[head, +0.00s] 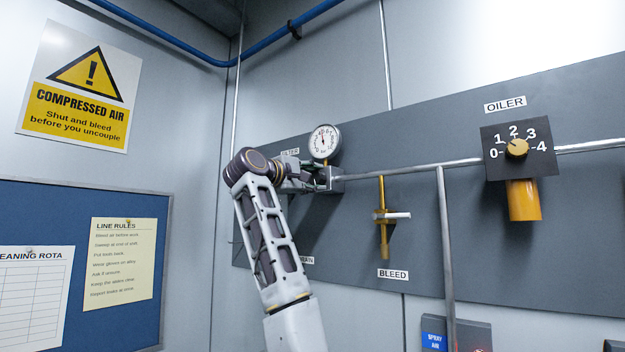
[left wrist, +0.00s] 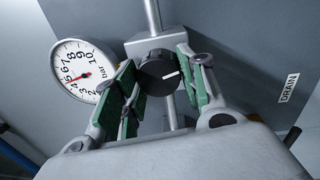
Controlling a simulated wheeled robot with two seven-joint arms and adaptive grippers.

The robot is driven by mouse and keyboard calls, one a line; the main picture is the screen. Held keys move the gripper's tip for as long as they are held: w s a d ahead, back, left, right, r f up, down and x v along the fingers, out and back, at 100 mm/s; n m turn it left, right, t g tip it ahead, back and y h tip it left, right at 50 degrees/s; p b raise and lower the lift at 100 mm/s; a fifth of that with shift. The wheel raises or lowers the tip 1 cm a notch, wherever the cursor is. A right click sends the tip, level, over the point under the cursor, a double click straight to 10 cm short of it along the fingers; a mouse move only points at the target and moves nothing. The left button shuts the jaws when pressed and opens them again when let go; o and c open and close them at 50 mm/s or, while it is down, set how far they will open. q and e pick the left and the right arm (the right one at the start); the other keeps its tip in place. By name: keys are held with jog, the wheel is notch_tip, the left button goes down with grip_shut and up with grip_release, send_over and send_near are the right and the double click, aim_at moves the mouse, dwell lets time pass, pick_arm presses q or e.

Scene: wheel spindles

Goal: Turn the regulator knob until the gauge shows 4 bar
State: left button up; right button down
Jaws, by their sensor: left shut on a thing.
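The round white gauge (head: 324,142) stands above the pipe in the head view. In the left wrist view the gauge (left wrist: 84,72) is turned sideways, and its red needle points close to the 5 mark. The black regulator knob (left wrist: 158,73) with a white pointer line sits on a grey body. My left gripper (left wrist: 156,84) is shut on the knob, with green-padded fingers on either side of it. In the head view my left gripper (head: 312,178) is at the regulator below the gauge, and the knob is hidden there. My right gripper is not in view.
To the right, a yellow bleed valve (head: 383,218) hangs from the pipe.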

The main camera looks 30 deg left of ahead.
pick_arm(q)
jog(key=shift+f+n, duration=0.1)
jog(key=shift+n, duration=0.5)
jog(key=o, duration=1)
jog(key=shift+o, duration=0.2)
jog(key=shift+s, duration=0.15)
jog(key=s+a, duration=0.1)
jog(key=s, duration=1)
jog(key=shift+s+f, duration=0.35)
jog(key=shift+f, duration=0.05)
jog(key=shift+a, duration=0.1)
